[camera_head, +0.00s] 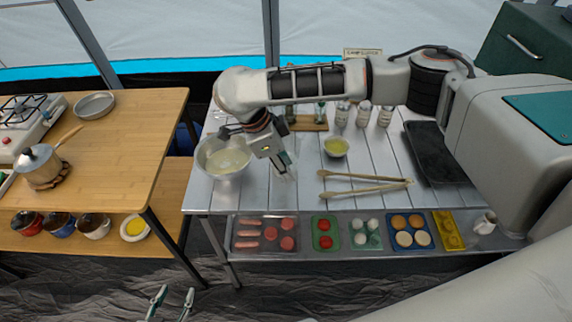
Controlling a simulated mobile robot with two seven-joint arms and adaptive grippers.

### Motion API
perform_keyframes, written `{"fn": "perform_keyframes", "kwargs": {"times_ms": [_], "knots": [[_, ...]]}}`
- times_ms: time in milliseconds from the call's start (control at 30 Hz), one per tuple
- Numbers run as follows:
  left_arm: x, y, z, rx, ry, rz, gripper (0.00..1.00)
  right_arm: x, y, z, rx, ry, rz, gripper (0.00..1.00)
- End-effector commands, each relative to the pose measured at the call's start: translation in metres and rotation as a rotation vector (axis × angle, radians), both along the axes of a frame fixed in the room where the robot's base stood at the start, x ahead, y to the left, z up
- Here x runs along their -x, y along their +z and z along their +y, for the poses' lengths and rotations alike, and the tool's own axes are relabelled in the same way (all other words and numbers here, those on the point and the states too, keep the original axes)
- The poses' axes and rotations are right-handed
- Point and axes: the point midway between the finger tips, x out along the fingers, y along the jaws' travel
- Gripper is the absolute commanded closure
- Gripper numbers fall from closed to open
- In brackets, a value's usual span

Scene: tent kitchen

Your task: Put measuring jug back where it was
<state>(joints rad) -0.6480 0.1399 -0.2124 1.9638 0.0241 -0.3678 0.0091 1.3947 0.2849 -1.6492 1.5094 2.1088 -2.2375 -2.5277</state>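My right gripper (283,163) reaches down over the metal table, just right of the large metal bowl (212,180). It appears shut on a clear, glassy shape that I take to be the measuring jug (289,173). The jug is small and faint here, partly hidden by the fingers, and I cannot tell whether it touches the tabletop. The bowl holds a pale yellow mix. My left gripper (172,302) is at the bottom edge, low in front of the tables, with its fingers apart and nothing between them.
Food trays (325,248) and a small white jug (485,223) are on the shelf below. A wooden table (130,150) stands left.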

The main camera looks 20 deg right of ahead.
Motion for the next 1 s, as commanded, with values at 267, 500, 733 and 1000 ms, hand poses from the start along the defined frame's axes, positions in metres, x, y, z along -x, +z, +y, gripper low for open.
{"fn": "perform_keyframes", "kwargs": {"times_ms": [267,500,733,1000], "knots": [[0.001,-0.001,0.000,-0.001,0.000,0.002,0.60,0.000,0.000,0.000,0.000,0.000,0.001,0.59],[0.001,-0.001,0.000,-0.001,0.000,0.004,0.60,-0.001,0.011,0.003,-0.001,0.000,-0.001,0.59],[0.000,0.009,0.000,-0.001,0.000,0.001,0.60,-0.002,0.052,0.019,0.000,0.003,-0.004,0.59],[-0.001,0.019,0.000,0.000,0.000,-0.004,0.60,-0.003,0.097,0.036,0.000,0.001,-0.003,0.59]]}}
